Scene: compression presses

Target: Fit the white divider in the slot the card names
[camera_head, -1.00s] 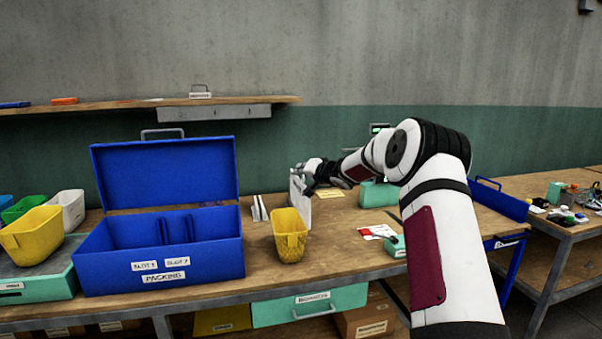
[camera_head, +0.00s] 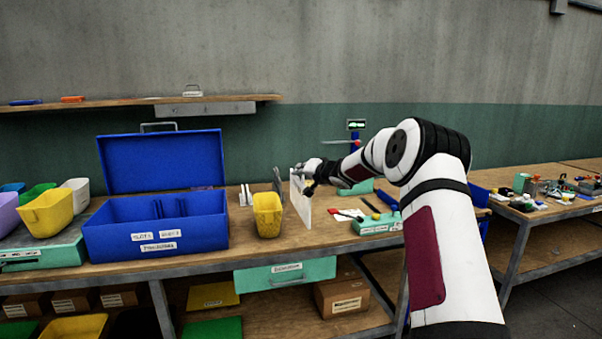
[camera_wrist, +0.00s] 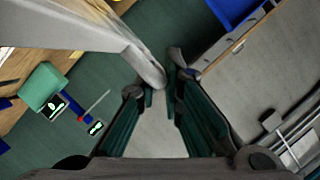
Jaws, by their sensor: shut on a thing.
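My gripper (camera_head: 308,176) is shut on a white divider (camera_head: 300,198), a thin flat panel that hangs upright from the fingers, at the bench's back to the right of the yellow basket. In the wrist view the gripper (camera_wrist: 162,85) has the pale divider (camera_wrist: 75,30) between its fingertips. The blue box (camera_head: 155,226) stands at the left of the bench with its lid up. I cannot make out a card that names a slot.
A yellow basket (camera_head: 267,215) stands between the box and the divider, with thin upright pieces (camera_head: 246,195) behind it. A green box (camera_head: 375,225) with red and white items lies to the right. Several bins (camera_head: 47,213) stand at far left.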

